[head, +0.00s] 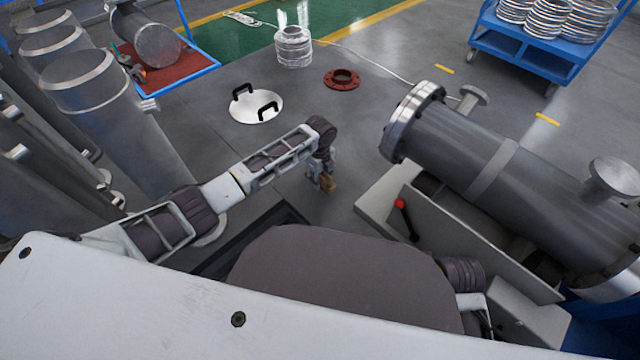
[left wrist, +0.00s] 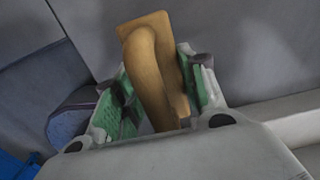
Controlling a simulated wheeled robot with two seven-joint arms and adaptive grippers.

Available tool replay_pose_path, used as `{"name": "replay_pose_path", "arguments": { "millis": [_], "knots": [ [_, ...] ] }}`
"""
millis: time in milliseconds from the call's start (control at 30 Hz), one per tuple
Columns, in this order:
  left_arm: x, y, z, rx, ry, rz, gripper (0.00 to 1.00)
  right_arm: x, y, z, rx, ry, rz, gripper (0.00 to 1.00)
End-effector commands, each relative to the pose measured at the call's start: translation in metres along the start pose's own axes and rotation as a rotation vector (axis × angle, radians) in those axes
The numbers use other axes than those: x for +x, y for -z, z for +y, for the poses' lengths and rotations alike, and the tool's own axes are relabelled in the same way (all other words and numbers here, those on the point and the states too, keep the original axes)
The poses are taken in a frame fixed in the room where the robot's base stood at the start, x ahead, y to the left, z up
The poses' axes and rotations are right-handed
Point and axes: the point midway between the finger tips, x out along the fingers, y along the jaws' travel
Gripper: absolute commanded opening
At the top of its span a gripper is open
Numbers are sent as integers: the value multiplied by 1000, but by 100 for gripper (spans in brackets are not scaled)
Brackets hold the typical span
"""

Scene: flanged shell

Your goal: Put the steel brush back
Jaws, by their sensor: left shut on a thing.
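The steel brush (left wrist: 150,70) shows as a tan wooden piece between the green-padded fingers of my left gripper (left wrist: 160,98) in the left wrist view. My left gripper is shut on it. In the head view my left gripper (head: 321,175) points down in front of my body, over the grey floor, with a small bit of the brush (head: 328,184) at its tip. I cannot see the brush's bristles. My right gripper is not in view; only a bit of my right arm shows at lower right.
A white disc with black handles (head: 255,107) and a red flange (head: 342,80) lie on the floor ahead. Tall cylinders (head: 110,120) stand left.

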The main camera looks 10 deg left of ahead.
Motion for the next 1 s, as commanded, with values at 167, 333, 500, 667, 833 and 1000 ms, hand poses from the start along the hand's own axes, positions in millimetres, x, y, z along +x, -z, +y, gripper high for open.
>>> {"name": "replay_pose_path", "arguments": {
  "millis": [167,333,500,667,833,1000],
  "knots": [
    [15,0,1,0,-2,0,18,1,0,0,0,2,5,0],
    [32,1,0,-1,-1,1,18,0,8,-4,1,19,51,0],
    [37,1,0,0,0,1,18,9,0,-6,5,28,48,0],
    [37,0,0,0,0,0,18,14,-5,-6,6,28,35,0],
    [38,0,0,0,0,0,18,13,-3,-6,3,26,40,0],
    [40,0,0,0,0,0,50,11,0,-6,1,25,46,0]
  ]
}}
